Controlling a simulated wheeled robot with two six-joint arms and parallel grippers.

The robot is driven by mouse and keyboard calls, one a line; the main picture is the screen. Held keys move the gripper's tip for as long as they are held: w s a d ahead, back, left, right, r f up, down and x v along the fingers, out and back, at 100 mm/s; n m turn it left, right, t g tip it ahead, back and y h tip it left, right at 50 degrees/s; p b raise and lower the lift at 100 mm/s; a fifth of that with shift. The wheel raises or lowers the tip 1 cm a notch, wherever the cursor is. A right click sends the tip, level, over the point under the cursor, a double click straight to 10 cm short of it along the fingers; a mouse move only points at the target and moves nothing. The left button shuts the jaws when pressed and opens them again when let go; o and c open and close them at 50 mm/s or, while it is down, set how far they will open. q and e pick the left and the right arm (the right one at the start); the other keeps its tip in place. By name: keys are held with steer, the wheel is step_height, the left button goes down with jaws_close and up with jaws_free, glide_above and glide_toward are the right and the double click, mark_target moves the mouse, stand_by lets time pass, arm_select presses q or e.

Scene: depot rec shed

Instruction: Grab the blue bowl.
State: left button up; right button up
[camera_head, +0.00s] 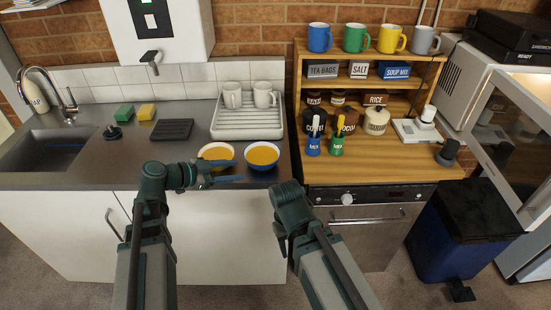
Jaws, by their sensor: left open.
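The blue bowl (262,168) stands upright near the front edge of the steel counter and is full of orange soup. Its rim is pale and its outside is blue. A second bowl (202,154), with a pale rim and similar soup, stands just left of it, partly hidden by my left gripper. My left gripper (238,172) is open and empty, its fingers pointing right toward the blue bowl, in front of the second bowl. Whether a finger touches either bowl is unclear.
A white dish rack (240,130) with two mugs stands behind the bowls. A dark ribbed mat (171,129), sponges and a sink (45,150) are to the left. The wooden worktop (375,170) on the right holds jars and two small cups.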

mark_target(263, 167)
arm_select(q)
steer(key=b+x, duration=0.2)
steer(key=x, duration=0.4)
steer(key=shift+w+d+f+b, duration=0.2)
steer(key=shift+w+d+b, duration=0.05)
steer(key=shift+w+b, duration=0.15)
steer(key=shift+w+d+f, duration=0.1)
steer(key=shift+w+d, duration=0.15)
steer(key=shift+d, duration=0.35)
steer(key=b+x, duration=0.2)
steer(key=x, duration=0.3)
steer(key=shift+w+d+f, duration=0.1)
steer(key=shift+w+d, duration=0.05)
steer(key=shift+d, duration=0.05)
jaws_close()
steer(key=shift+s, duration=0.25)
stand_by(0.4)
